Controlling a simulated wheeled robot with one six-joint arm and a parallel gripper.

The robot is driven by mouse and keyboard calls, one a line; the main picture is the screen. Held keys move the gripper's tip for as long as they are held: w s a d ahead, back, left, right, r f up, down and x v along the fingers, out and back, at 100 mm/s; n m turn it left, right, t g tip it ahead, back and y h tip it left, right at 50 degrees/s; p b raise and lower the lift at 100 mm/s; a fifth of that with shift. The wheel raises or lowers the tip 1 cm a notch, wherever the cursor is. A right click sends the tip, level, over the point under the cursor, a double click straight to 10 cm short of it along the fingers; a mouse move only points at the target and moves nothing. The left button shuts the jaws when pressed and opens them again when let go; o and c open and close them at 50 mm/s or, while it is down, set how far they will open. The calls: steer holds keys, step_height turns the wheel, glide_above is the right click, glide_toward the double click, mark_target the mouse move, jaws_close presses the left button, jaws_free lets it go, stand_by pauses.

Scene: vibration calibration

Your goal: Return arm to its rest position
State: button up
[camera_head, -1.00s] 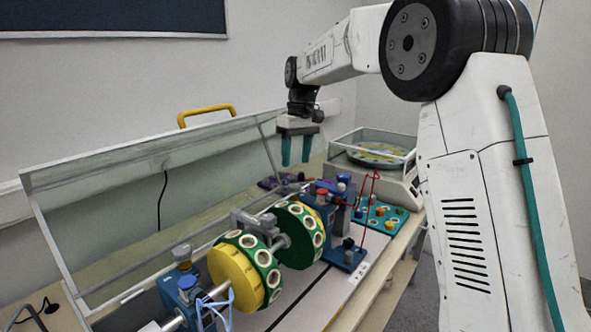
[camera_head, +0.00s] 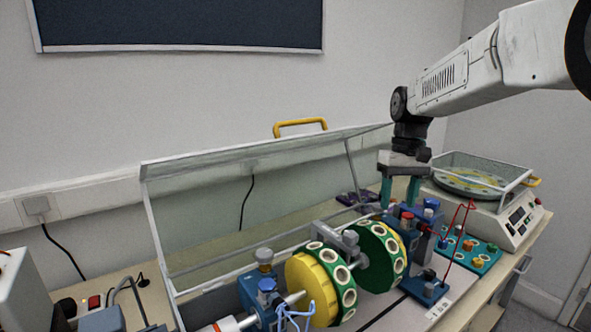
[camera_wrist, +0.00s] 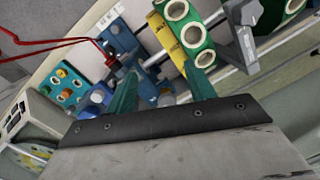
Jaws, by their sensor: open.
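My gripper (camera_head: 400,190) hangs from my white arm at the right of the head view, its two teal fingers pointing down. The fingers are apart with nothing between them. In the head view they are above or behind the far bearing block of the rotor rig; the exact gap cannot be told. In the wrist view my gripper (camera_wrist: 165,90) shows its spread fingers, with the rig beyond them. The rig has a yellow and green disc (camera_head: 318,284) and a second green disc (camera_head: 380,257) on one shaft.
A clear hinged cover (camera_head: 215,230) with a yellow handle (camera_head: 300,126) stands open behind the rig. A balance-like machine (camera_head: 490,190) with a clear lid stands at the right. A teal panel (camera_head: 480,258) with knobs and a red wire lies before it.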

steer(key=s+d+f+m+t, duration=0.1)
steer(key=s+f+m+t, duration=0.1)
steer(key=s, duration=3.3)
steer(key=shift+d+t+h, duration=0.3)
